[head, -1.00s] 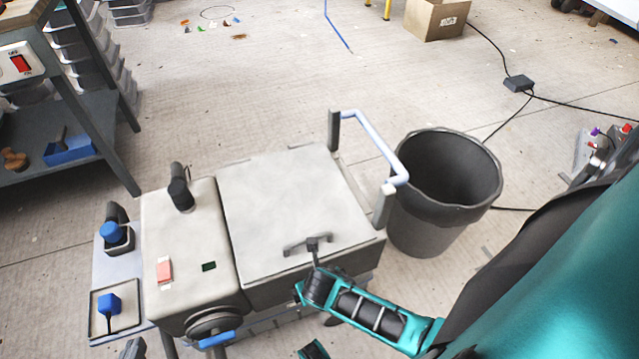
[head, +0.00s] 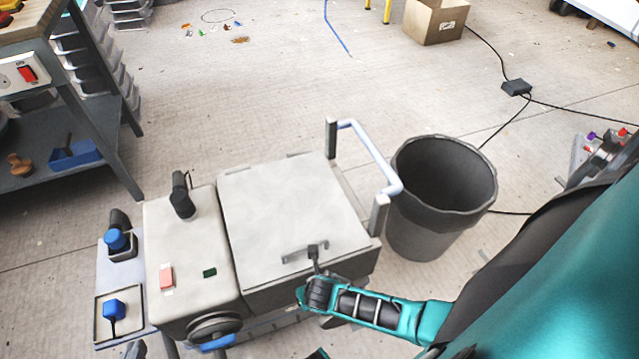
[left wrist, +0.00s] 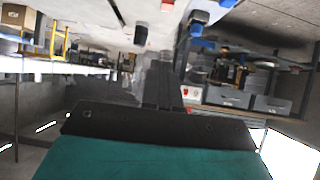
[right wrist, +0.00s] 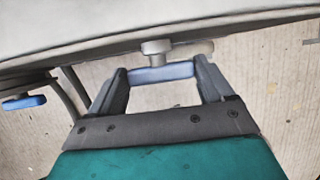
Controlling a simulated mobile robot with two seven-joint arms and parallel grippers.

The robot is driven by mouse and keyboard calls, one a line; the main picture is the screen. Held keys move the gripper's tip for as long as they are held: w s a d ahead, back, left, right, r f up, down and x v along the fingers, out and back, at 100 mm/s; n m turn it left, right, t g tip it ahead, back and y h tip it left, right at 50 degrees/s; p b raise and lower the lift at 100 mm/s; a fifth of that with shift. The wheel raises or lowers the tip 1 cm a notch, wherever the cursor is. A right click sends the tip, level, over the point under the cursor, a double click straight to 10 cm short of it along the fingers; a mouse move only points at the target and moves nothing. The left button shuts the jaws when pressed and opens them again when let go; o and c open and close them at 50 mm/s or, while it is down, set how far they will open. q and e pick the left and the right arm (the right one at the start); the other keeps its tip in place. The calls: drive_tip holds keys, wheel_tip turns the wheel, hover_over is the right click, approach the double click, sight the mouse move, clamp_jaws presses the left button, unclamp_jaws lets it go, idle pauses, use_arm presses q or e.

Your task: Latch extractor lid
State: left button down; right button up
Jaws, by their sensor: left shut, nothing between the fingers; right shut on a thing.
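The grey extractor (head: 192,262) stands at the front of the head view, its square lid (head: 292,215) lying flat and closed. A dark bracket (head: 314,252) sits at the lid's front edge, beside my right forearm. In the right wrist view, my right gripper (right wrist: 157,78) is shut on a blue handle (right wrist: 160,73) with a round metal knob, just under the pale front edge. The head view hides that grip. My left gripper (left wrist: 163,75) is shut and empty; only a dark bit (head: 135,349) shows at the head view's bottom left.
A blue-white rail (head: 370,155) rises at the extractor's right, against a dark bin (head: 440,190). A blue-handled wheel (head: 216,338) is at its front. A workbench (head: 60,110) stands at the left. Open floor lies behind, with a cable and a carton (head: 435,22).

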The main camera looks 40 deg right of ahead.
drive_tip(key=shift+d+r+p, duration=0.3)
drive_tip(key=shift+p, duration=0.55)
drive_tip(key=shift+d+f+y, duration=0.1)
drive_tip(key=shift+f+y, duration=0.1)
drive_tip(key=shift+y, duration=0.2)
use_arm(q)
drive_tip(key=shift+s+a+r+y, duration=0.3)
drive_tip(key=shift+a+r, duration=0.3)
drive_tip(key=shift+r, duration=0.05)
use_arm(e)
drive_tip(key=shift+s+d+f, duration=0.1)
drive_tip(key=shift+s+d, duration=0.05)
drive_tip(key=shift+d, duration=0.05)
drive_tip(key=o, duration=0.9)
use_arm(q)
drive_tip(key=shift+w+d+r, duration=0.1)
drive_tip(key=shift+d+r, duration=0.05)
drive_tip(key=shift+d, duration=0.05)
use_arm(e)
drive_tip(key=shift+o, duration=0.2)
drive_tip(key=shift+a, duration=0.1)
